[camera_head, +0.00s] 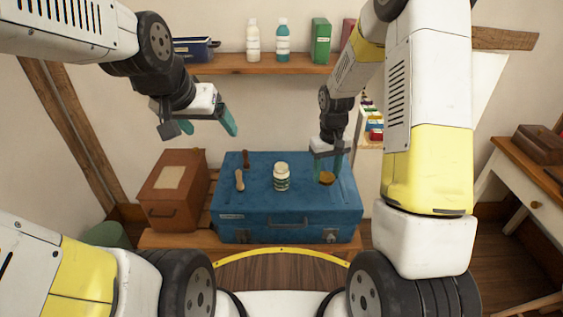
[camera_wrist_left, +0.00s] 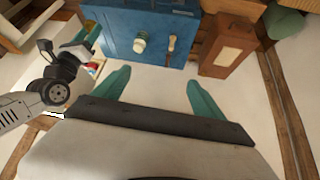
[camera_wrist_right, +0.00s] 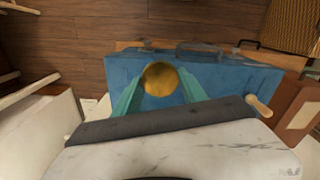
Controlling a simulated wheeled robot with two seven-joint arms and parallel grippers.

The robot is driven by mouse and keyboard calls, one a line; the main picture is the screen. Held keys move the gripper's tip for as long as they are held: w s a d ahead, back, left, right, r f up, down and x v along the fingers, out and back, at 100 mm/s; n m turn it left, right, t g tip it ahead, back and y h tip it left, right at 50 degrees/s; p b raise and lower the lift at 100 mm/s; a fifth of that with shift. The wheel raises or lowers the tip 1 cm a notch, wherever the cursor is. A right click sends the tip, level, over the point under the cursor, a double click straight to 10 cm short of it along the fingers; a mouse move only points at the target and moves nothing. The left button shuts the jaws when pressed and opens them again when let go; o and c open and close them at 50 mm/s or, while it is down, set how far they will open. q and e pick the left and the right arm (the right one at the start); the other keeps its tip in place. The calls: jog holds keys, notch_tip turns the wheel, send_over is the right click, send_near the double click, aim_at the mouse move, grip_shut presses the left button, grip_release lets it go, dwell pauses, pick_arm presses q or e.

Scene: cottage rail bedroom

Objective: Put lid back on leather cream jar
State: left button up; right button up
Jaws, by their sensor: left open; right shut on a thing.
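A white jar (camera_head: 281,177) with a green-marked label stands upright on top of the blue case (camera_head: 237,205). It also shows in the left wrist view (camera_wrist_left: 140,41). My right gripper (camera_head: 327,172) is shut on a round golden-brown lid (camera_head: 327,179), to the right of the jar and low over the case. The lid sits between the fingertips in the right wrist view (camera_wrist_right: 160,79); whether it touches the case I cannot tell. My left gripper (camera_head: 208,128) is open and empty, up in the air to the left of the jar and well apart from it.
A wooden-handled tool (camera_head: 240,180) and a dark brown item (camera_head: 246,160) lie on the case, left of the jar. A brown box (camera_head: 172,209) stands left of the case. A wall shelf (camera_head: 262,65) holds bottles and boxes above. The case top around the jar's front is clear.

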pick_arm(q)
jog(key=w+f+m+t, duration=0.1)
jog(key=w+f+m, duration=0.1)
jog(key=w+f, duration=0.9)
jog(key=m+t+h, duration=0.2)
jog(key=t+h, duration=0.2)
jog(key=h, duration=0.1)
send_near(278, 180)
jog(key=s+f, duration=0.1)
jog(key=s+a+f, duration=0.1)
jog(key=s+f, duration=0.1)
jog(key=shift+s+a+f, duration=0.2)
jog(key=shift+s+a, duration=0.1)
jog(key=shift+a, duration=0.05)
pick_arm(e)
jog(key=w+a+r+n, duration=0.1)
jog(key=w+a+n, duration=1.3)
jog(key=n, duration=0.7)
jog(key=shift+r, duration=0.35)
jog(key=shift+s, duration=0.1)
